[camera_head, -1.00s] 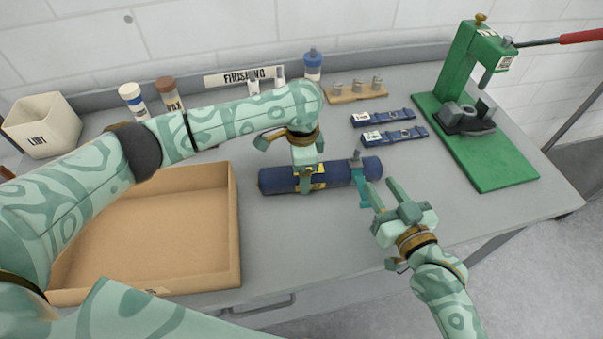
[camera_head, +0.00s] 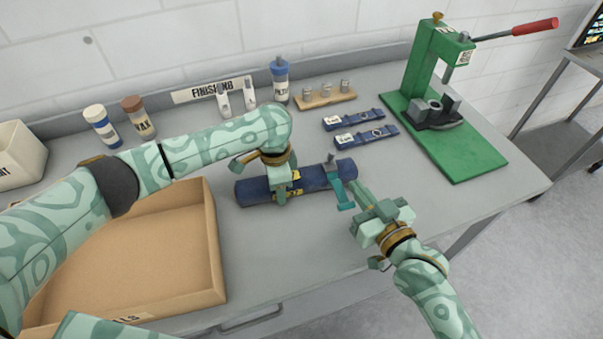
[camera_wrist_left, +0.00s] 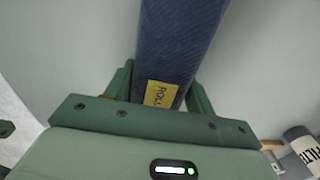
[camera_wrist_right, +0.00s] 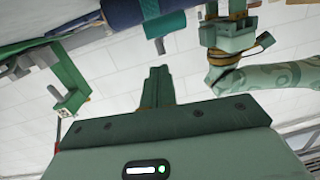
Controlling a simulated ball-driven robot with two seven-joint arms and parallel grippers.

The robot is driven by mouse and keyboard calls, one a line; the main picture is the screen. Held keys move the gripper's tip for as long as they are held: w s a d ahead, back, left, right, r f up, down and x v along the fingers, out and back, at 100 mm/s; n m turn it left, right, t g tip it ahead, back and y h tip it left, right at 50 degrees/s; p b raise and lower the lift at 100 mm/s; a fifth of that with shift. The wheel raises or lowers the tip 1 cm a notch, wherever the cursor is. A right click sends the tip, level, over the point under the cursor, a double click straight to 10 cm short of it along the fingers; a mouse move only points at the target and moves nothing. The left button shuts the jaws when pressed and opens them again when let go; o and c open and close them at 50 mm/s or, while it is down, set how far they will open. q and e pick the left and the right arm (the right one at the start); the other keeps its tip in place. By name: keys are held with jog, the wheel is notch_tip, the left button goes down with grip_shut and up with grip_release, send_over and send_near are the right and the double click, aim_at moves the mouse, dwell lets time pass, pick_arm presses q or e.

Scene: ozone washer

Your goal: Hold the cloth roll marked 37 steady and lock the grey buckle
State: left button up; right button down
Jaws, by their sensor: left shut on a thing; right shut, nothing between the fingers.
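The dark blue cloth roll (camera_head: 313,178) lies on the grey table, with yellow labels near its middle; I cannot read the number. My left gripper (camera_head: 281,194) is shut around the roll from above; the left wrist view shows the roll (camera_wrist_left: 180,40) between its fingers. A teal strap (camera_head: 343,193) goes round the roll's right end and hangs in front. A small grey piece (camera_head: 331,165), seemingly the buckle, stands up on the strap. My right gripper (camera_head: 358,190) is shut and empty, just right of the strap and apart from it. The strap (camera_wrist_right: 163,26) shows beyond its fingertips.
A green press (camera_head: 465,150) stands at the right. A cardboard tray (camera_head: 215,240) is at the left front. Bottles and a wooden peg rack (camera_head: 325,98) line the back. Table right of my right gripper is clear.

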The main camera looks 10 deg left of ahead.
jog(key=w+d+f+m+g, duration=0.1)
jog(key=d+m, duration=0.1)
jog(key=d, duration=0.1)
jog(key=w+d+f+m+g, duration=0.1)
jog(key=d+m, duration=0.1)
jog(key=d, duration=0.1)
jog(key=w+d+f+m, duration=0.1)
jog(key=d+m, duration=0.2)
jog(key=shift+w+d+g+y, duration=0.15)
jog(key=shift+d+g+y, duration=0.15)
jog(key=shift+g, duration=0.1)
jog(key=shift+s+d+r+m+g+y, duration=0.2)
jog(key=shift+m+g+y, duration=0.2)
jog(key=shift+m, duration=0.4)
jog(key=shift+s+r+m+y, duration=0.25)
jog(key=shift+m+y, duration=0.25)
jog(key=shift+m, duration=0.1)
jog(key=s+r+m+g+y, duration=0.1)
jog(key=s+a+m+y, duration=0.1)
jog(key=shift+a+r+m+g, duration=0.1)
jog(key=shift+r+m+g, duration=0.2)
jog(key=shift+r+g, duration=0.1)
